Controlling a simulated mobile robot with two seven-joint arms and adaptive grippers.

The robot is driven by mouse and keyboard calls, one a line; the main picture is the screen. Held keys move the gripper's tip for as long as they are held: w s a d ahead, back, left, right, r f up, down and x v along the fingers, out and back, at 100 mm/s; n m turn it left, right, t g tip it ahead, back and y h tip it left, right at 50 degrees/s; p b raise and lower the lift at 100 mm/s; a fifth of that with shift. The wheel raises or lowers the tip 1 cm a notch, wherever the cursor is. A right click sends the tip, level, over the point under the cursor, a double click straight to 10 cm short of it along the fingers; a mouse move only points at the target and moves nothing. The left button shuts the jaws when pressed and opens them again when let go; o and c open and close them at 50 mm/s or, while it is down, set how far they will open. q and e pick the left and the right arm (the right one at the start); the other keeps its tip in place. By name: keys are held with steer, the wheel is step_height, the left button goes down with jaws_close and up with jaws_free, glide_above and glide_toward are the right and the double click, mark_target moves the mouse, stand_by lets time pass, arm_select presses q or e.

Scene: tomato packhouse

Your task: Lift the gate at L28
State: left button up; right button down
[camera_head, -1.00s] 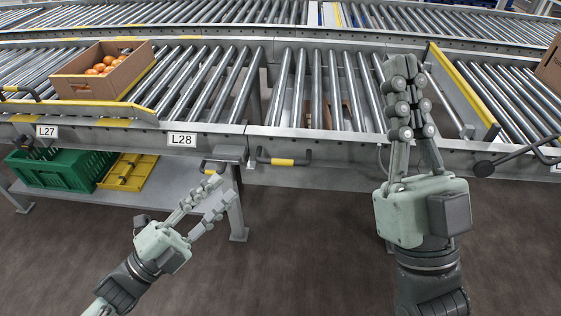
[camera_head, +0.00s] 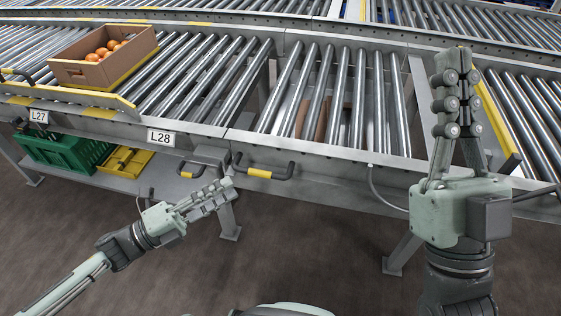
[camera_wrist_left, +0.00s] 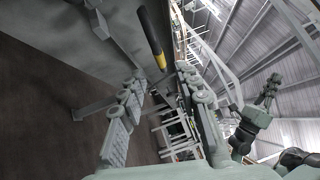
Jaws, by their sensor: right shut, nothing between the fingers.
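The L28 label (camera_head: 161,137) is on the conveyor's front rail. Just right of it, a roller section (camera_head: 330,95) lies flat, level with its neighbours. A dark handle with a yellow grip (camera_head: 260,173) sticks out from that section's front rail; it also shows at the top of the left wrist view (camera_wrist_left: 152,38). My left gripper (camera_head: 229,189) is open and empty, just left of and a little below the handle, apart from it. Its two fingers (camera_wrist_left: 165,82) are spread in the left wrist view. My right gripper (camera_head: 455,62) is shut and empty, pointing up over the conveyor's right part.
A cardboard box of tomatoes (camera_head: 85,72) stands on the rollers at the left, behind a yellow-edged bar. A green crate (camera_head: 60,152) and a yellow crate (camera_head: 124,163) sit on the lower shelf. The floor in front is clear.

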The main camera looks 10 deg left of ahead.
mark_target(258, 171)
arm_select(q)
steer(key=shift+b+x, duration=0.3)
steer(key=shift+x, duration=4.05)
steer(key=shift+f, duration=0.1)
steer(key=shift+c, duration=0.3)
jaws_close()
